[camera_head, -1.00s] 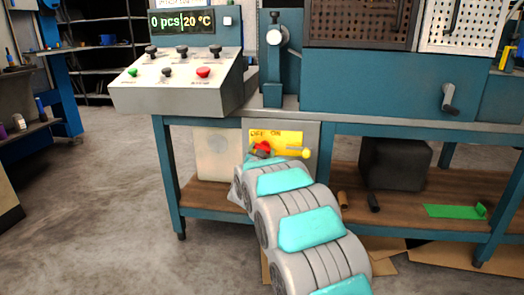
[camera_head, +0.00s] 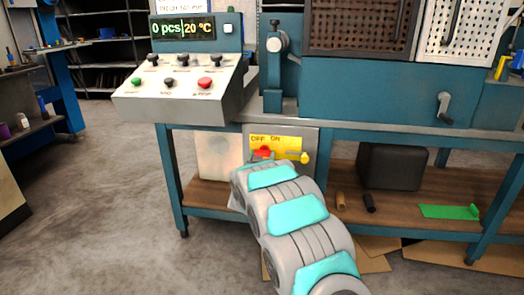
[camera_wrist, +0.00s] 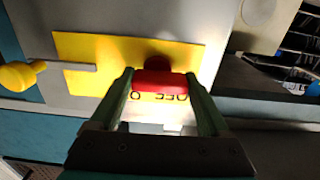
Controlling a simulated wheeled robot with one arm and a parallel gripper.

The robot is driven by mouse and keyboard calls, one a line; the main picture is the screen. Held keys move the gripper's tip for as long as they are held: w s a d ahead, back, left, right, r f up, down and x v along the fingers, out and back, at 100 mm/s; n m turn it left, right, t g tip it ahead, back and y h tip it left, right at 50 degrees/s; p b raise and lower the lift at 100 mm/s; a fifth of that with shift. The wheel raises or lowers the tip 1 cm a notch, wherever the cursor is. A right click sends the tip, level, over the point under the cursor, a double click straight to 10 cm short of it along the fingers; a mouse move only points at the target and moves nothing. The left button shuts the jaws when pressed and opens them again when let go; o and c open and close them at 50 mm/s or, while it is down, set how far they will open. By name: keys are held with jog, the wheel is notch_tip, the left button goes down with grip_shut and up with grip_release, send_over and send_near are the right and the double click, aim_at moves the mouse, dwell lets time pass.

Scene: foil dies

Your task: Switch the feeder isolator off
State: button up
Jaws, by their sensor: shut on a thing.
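The feeder isolator is a yellow plate (camera_head: 287,143) marked OFF and ON, under the bench top. Its red handle (camera_head: 263,151) is partly hidden by my arm in the head view. In the wrist view, my gripper (camera_wrist: 160,80) is shut on the red handle (camera_wrist: 160,84), one finger at each end. The handle lies across between the fingers, close to the OFF lettering on the yellow plate (camera_wrist: 80,47). A lever with a yellow ball (camera_head: 304,157) sticks out at the plate's right side in the head view. It also shows at the left in the wrist view (camera_wrist: 17,76).
A sloped control panel (camera_head: 185,90) with several knobs stands above left of the isolator. A dark box (camera_head: 392,166) and a green piece (camera_head: 449,211) are on the lower shelf (camera_head: 330,215). Cardboard lies on the floor under the bench.

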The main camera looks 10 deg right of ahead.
jog(key=shift+r, duration=0.1)
jog(key=o, duration=1.2)
jog(key=v, duration=0.7)
jog(key=shift+s+a+b, duration=0.1)
jog(key=shift+s+b, duration=0.2)
jog(key=shift+s, duration=0.05)
